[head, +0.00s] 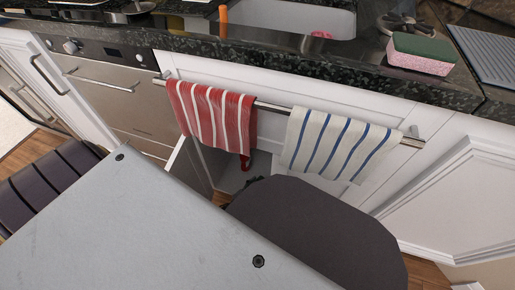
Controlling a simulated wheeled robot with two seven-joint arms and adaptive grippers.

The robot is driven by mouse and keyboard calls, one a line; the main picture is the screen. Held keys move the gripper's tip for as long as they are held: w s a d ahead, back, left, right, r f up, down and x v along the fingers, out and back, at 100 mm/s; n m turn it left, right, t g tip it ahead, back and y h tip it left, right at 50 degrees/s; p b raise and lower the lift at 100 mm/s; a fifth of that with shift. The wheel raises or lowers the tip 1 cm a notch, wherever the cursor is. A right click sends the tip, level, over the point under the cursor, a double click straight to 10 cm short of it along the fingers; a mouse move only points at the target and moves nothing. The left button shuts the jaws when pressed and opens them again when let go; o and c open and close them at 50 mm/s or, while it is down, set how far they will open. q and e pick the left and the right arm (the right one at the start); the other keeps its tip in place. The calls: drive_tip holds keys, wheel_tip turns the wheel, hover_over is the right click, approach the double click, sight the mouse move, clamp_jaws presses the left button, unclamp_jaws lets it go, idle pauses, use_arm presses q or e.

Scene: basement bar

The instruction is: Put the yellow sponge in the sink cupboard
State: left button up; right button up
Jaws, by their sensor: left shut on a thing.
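No yellow sponge shows in the head view. The sink cupboard (207,160) is below the sink, behind the hanging towels, and its opening shows between and under them with a pale inside. Only a small dark piece of my left gripper (250,183) shows at that opening, low behind my own body. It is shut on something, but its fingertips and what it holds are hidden. My right gripper is not in view.
A red striped towel (222,115) and a blue striped towel (335,145) hang on a metal rail (272,106) across the cupboard front. A pink and green sponge (421,55) lies on the dark counter (345,70) beside the sink (290,17).

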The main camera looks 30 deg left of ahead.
sight(256, 188)
use_arm(q)
drive_tip(key=shift+f, duration=0.2)
idle(0.3)
drive_tip(key=o, duration=0.6)
drive_tip(key=shift+o, duration=0.2)
drive_tip(key=shift+r, duration=0.1)
drive_tip(key=p+v, duration=0.2)
drive_tip(key=v, duration=0.3)
drive_tip(key=shift+s, duration=0.2)
drive_tip(key=shift+s+a+r+p, duration=0.15)
drive_tip(key=shift+s+p, duration=0.2)
drive_tip(key=shift+s, duration=0.65)
